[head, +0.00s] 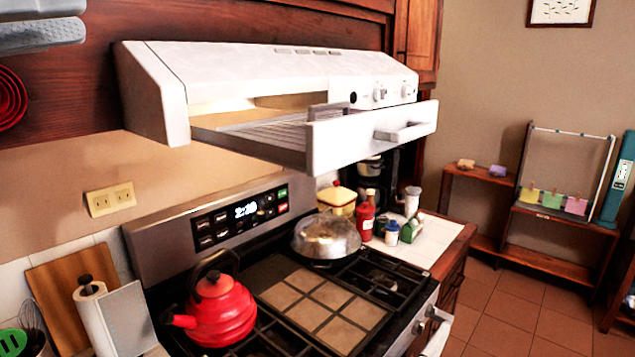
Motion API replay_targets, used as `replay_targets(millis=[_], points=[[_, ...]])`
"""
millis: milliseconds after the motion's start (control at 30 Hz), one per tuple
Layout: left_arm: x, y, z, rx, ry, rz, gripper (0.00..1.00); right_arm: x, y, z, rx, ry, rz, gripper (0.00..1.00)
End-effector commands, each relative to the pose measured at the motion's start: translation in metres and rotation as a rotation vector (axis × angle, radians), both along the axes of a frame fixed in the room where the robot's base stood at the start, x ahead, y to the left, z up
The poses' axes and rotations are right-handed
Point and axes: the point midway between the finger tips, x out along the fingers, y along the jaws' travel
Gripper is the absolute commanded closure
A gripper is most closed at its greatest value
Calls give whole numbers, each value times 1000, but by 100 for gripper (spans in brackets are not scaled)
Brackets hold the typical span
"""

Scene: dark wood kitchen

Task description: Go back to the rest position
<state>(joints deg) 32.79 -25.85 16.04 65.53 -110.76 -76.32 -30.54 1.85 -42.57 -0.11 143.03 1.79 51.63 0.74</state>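Two pale grey, finger-like shapes at the top left edge of the head view look like part of my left gripper (82,20). They are cut off by the frame, and whether they are open or shut cannot be told. They appear close to the camera, left of the range hood, and nothing shows held in them. My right gripper is not in view. The white range hood (250,65) has its front drawer (365,138) pulled out, with a handle on its front.
Below the hood is a stove (320,310) with a red kettle (218,310) and a domed metal lid (327,236). Bottles stand on the right counter (425,240). A paper roll (95,312) is at the left. Open tiled floor (520,310) lies right, before a wooden shelf (550,220).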

Motion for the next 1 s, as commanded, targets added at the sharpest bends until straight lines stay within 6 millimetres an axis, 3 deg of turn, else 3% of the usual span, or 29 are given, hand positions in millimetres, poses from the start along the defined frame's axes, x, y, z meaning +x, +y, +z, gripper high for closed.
replay_targets(millis=[133,200,267,333,400,467,600,767,900,967,1000], points=[[9,13,21,-358,-5,-13,66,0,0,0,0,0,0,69],[17,31,26,-590,18,-7,66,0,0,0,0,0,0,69],[27,55,22,-836,63,9,66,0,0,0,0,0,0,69],[45,92,-1,-1165,156,48,66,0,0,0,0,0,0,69],[62,124,-41,-1463,271,107,66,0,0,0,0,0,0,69],[74,143,-82,-1672,371,164,66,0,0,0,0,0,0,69],[89,161,-187,-2068,620,326,66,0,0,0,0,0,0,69],[83,145,-309,-2408,927,557,66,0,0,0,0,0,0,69],[55,108,-405,-2620,1220,812,66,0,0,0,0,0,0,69],[38,88,-440,-2681,1348,930,66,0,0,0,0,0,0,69],[27,75,-460,2567,-1353,-955,66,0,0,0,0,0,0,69]])
